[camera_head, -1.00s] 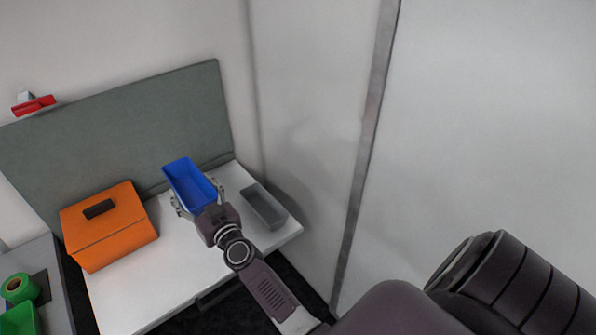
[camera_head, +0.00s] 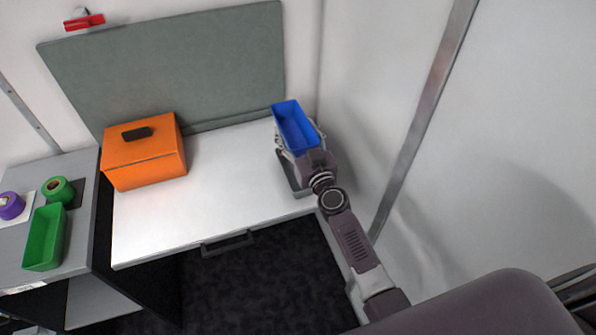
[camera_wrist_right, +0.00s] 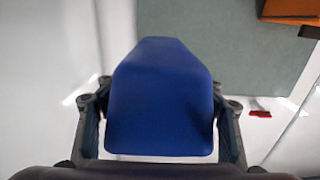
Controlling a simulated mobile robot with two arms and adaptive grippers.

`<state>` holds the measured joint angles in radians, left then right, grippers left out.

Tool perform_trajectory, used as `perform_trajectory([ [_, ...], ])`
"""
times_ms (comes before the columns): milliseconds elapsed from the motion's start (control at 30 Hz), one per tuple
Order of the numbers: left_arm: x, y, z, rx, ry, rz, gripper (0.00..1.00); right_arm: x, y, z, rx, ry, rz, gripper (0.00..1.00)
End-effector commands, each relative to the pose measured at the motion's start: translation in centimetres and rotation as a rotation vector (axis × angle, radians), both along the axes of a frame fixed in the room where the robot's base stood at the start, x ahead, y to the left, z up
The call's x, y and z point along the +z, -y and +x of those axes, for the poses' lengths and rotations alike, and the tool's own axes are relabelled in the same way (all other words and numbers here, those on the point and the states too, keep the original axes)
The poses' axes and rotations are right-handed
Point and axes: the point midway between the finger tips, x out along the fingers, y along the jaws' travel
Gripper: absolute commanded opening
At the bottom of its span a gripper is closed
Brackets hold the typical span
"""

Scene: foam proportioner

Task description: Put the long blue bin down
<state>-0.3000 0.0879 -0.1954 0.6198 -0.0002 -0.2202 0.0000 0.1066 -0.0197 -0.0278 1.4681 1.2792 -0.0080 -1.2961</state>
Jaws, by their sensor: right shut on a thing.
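The long blue bin (camera_head: 294,127) is held by my right gripper (camera_head: 300,148) over the right end of the white table. It hides part of a grey tray (camera_head: 287,176) beneath it. In the right wrist view the blue bin (camera_wrist_right: 162,100) fills the middle, with a finger of my right gripper (camera_wrist_right: 160,125) on each side of it. The right gripper is shut on the bin. The gap between bin and tray cannot be judged. My left gripper is not in view.
An orange box (camera_head: 144,155) with a dark handle stands at the left of the white table (camera_head: 215,190); the middle is clear. A grey-green panel (camera_head: 170,65) rises behind. A side table at left holds a green bin (camera_head: 45,238) and rolls of tape (camera_head: 58,190).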

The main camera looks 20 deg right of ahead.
Motion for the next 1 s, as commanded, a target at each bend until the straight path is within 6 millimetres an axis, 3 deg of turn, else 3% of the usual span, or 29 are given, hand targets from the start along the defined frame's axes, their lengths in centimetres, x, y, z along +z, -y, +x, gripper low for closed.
perform_trajectory([
  [33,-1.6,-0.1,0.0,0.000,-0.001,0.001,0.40,-1.6,0.1,0.0,0.001,0.002,-0.003,0.36],
  [400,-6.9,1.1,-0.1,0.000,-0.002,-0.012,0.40,-7.5,0.1,0.0,0.000,0.002,-0.001,0.36],
  [800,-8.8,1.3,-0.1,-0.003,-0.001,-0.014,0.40,-9.6,0.0,0.1,-0.001,0.003,0.000,0.36],
  [1000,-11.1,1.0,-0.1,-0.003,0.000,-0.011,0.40,-12.1,0.1,0.1,0.000,0.002,-0.002,0.36],
])
